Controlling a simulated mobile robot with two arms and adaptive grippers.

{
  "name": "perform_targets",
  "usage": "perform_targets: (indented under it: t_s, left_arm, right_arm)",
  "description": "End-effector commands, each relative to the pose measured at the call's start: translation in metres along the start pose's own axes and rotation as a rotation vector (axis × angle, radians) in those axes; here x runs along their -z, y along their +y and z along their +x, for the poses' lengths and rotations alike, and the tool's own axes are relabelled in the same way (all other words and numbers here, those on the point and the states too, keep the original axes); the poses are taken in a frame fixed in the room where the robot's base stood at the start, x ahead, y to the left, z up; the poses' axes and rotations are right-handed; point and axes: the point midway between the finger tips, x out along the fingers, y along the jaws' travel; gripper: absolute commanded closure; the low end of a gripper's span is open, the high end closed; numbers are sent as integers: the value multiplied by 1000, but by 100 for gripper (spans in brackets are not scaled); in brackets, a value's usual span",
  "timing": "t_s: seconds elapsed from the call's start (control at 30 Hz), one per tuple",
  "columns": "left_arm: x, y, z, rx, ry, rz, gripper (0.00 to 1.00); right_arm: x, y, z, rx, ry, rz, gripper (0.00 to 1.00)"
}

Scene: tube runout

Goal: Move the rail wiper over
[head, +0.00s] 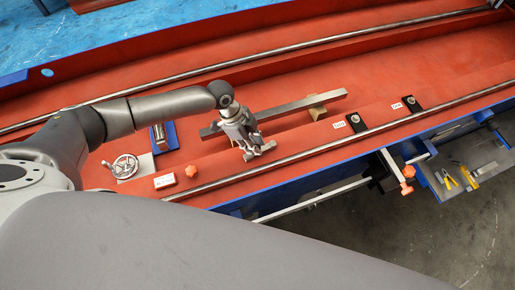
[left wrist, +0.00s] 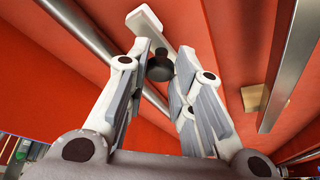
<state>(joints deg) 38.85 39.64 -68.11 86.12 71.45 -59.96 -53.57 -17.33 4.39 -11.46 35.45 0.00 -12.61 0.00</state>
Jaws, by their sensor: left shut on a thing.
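The rail wiper, as far as I can tell, is the pale bar with a dark round knob (left wrist: 160,68) in the left wrist view. It lies by a steel rail (left wrist: 90,30). My left gripper (left wrist: 158,75) is shut on the knob, one finger on each side. In the head view my left gripper (head: 256,148) points down at the near steel rail (head: 310,150). The wiper there is mostly hidden by the fingers. My right gripper is not in view.
A long grey bar (head: 285,111) lies across wooden blocks (head: 318,105) in the red trough. Two black brackets (head: 357,122) (head: 410,103) with white labels stand along the near rail. A handwheel (head: 124,166) is at left, and an orange knob (head: 191,171) is near it.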

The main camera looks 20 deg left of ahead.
Motion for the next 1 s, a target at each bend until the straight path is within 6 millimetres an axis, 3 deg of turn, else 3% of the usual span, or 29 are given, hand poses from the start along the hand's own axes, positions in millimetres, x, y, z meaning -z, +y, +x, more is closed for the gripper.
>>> perform_targets:
  t_s: [0.13, 0.53, 0.57, 0.7, 1.0]
  left_arm:
    - [-3, -5, 1, -26, 0, 69, 100]
    - [-3, -6, -2, -35, 1, 92, 100]
    - [-3, -6, -2, -35, 1, 92, 74]
    - [-3, -6, -2, -35, 1, 92, 56]
    - [-3, -6, -2, -36, 0, 92, 54]
  right_arm:
    - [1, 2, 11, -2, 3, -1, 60]
    - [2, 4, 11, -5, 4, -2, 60]
    - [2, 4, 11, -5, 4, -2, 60]
    - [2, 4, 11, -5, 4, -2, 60]
    - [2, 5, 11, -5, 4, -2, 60]
